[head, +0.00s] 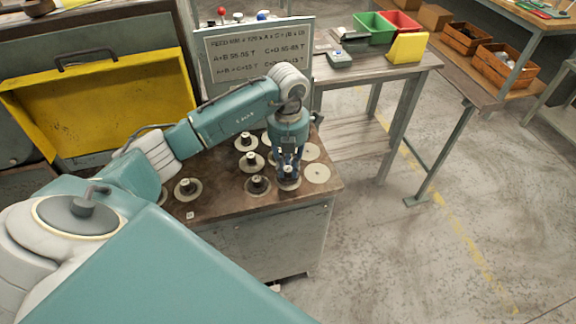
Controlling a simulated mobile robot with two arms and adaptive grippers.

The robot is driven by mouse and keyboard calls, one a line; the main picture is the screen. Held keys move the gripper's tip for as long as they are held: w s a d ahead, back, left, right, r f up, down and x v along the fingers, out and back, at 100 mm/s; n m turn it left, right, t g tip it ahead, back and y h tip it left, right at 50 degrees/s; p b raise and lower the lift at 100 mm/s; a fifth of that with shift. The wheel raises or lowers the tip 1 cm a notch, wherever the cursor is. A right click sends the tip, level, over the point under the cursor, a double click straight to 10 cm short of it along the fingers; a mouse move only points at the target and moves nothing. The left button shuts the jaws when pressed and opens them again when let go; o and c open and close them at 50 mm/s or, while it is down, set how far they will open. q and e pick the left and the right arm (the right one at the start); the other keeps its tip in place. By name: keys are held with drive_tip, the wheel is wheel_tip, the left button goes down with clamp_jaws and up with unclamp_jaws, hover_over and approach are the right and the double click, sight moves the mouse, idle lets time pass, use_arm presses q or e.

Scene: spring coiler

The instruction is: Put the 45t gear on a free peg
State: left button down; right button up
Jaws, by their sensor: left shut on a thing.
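My left gripper (288,166) points down over the right part of the brown bench top (222,228). It is shut on a dark hub with a pale disc-shaped gear (289,184) below it. I cannot read any tooth number on this gear, nor tell whether it touches the bench. Several similar gears with dark hubs stand on the bench, among them one at the front left (187,189) and one at the front middle (257,185). A flat pale disc (317,173) without a hub lies just right of my gripper. My right gripper is not in view.
A sign board (258,62) with printed text stands at the bench's back. An open yellow panel (100,105) is at the left. A side table (385,62) at the back right holds green (373,27) and red (400,26) bins. The floor at the right is clear.

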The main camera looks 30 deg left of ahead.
use_arm(q)
drive_tip(key=shift+f, duration=0.1)
idle(0.7)
drive_tip(key=shift+f+b, duration=0.45)
idle(0.4)
drive_tip(key=c, duration=1.5)
unclamp_jaws()
drive_tip(key=shift+o, duration=0.2)
wheel_tip(320, 180, up, 25)
drive_tip(key=p, duration=0.9)
